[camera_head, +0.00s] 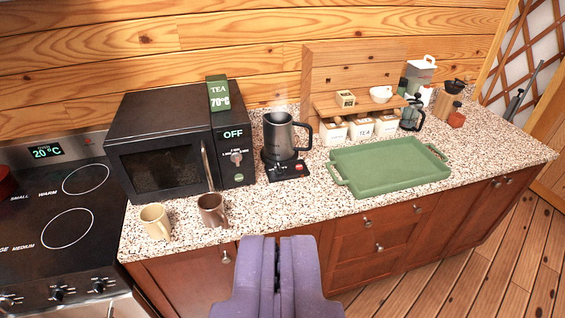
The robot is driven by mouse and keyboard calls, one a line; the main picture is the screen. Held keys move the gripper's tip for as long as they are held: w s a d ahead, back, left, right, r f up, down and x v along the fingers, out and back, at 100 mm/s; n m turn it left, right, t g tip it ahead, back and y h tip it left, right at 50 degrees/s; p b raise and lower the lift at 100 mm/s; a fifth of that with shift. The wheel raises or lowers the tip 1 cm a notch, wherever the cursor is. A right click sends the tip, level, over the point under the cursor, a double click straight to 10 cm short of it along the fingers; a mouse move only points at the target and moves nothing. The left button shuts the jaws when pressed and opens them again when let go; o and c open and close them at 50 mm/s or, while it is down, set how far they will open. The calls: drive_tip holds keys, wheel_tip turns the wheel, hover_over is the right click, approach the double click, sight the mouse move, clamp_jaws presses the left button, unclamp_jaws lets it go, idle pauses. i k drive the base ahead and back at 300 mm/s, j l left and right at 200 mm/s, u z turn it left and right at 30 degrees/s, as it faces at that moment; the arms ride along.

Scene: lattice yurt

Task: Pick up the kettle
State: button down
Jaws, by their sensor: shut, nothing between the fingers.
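The dark grey kettle (280,138) stands upright on its black base (288,171) on the speckled counter, just right of the microwave. Its handle points to the right, and its top looks open. My purple gripper (278,243) is at the bottom middle of the view, in front of the counter's edge. It is shut and empty, well apart from the kettle.
The microwave (160,155) stands left of the kettle. A cream mug (155,221) and a brown mug (212,209) are near the front edge. A green tray (400,182) lies to the right, with canisters (360,129) behind it. Bare counter (290,207) lies before the kettle.

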sight(278, 137)
drive_tip(key=i+l+u, duration=0.1)
drive_tip(key=i, duration=0.35)
drive_tip(key=i+l, duration=0.2)
drive_tip(key=i, duration=0.25)
drive_tip(key=i+l+u, duration=0.15)
drive_tip(key=i, duration=0.3)
drive_tip(key=i+l+u, duration=0.1)
drive_tip(key=i, duration=0.35)
drive_tip(key=i+l+u, duration=0.1)
drive_tip(key=i+l, duration=0.25)
drive_tip(key=i, duration=0.1)
